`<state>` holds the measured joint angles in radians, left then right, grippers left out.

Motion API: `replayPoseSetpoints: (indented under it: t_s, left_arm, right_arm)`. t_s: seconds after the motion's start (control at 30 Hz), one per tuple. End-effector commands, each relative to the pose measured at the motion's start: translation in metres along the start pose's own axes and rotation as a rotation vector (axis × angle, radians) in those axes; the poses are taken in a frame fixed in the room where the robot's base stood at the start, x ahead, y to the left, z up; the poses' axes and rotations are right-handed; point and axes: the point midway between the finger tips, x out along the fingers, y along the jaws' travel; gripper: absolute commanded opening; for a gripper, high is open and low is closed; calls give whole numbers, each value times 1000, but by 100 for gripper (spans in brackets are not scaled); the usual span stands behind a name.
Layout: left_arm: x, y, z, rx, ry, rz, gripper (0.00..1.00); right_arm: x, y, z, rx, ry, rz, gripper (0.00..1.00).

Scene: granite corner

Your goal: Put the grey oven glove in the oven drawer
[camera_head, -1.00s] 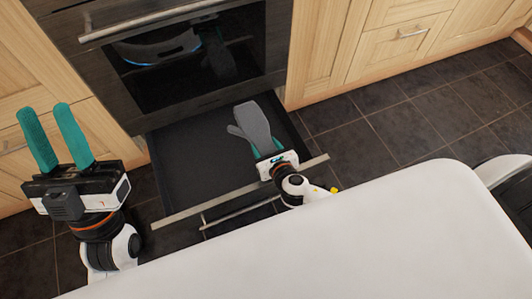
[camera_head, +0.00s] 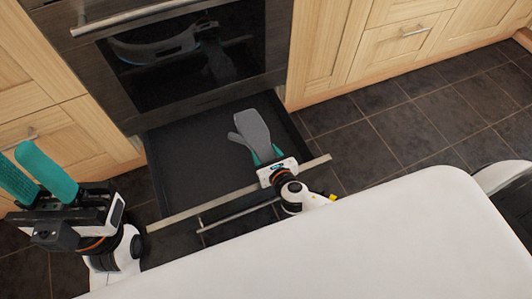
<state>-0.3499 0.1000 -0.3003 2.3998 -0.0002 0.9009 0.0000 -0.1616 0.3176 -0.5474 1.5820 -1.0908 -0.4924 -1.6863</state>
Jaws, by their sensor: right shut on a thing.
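The grey oven glove (camera_head: 253,132) is in the head view, over the right part of the open oven drawer (camera_head: 190,170). My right gripper (camera_head: 266,156) is shut on the lower end of the glove, with its teal fingers on either side. I cannot tell whether the glove touches the drawer floor. The drawer is pulled out below the oven, dark inside, with a pale front edge and a bar handle. My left gripper (camera_head: 30,178) is open and empty at the left, away from the drawer.
The oven door (camera_head: 195,60) with its bar handle (camera_head: 145,18) is shut above the drawer. Wooden cabinets (camera_head: 375,45) stand on both sides. Dark floor tiles (camera_head: 400,125) are clear at the right. A white surface, probably my own body, fills the bottom.

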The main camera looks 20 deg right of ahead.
Motion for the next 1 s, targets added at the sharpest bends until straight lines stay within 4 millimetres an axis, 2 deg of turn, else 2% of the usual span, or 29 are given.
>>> replayPoseSetpoints:
  t_s: [0.17,0.2,0.3,0.33,0.6,0.77,0.93,1.0]
  left_arm:
    - [-2,0,-1,0,1,0,33]
    - [-2,0,-1,0,1,0,33]
    - [-2,0,-1,0,1,0,33]
    - [-2,0,-1,0,1,0,33]
    - [-1,0,0,-1,2,0,33]
    - [10,0,2,-1,3,0,33]
    - [21,0,4,0,0,0,33]
    - [23,2,-11,8,98,2,33]
  right_arm:
    - [1,0,2,-1,1,-1,30]
    - [1,0,3,-1,0,0,58]
    - [1,0,2,-1,0,0,74]
    - [1,0,2,0,0,0,76]
    - [1,0,1,0,0,0,76]
    - [-6,0,-14,1,1,0,76]
    - [-42,0,-11,-1,-3,-1,76]
    - [-56,0,-10,-1,-3,-1,76]
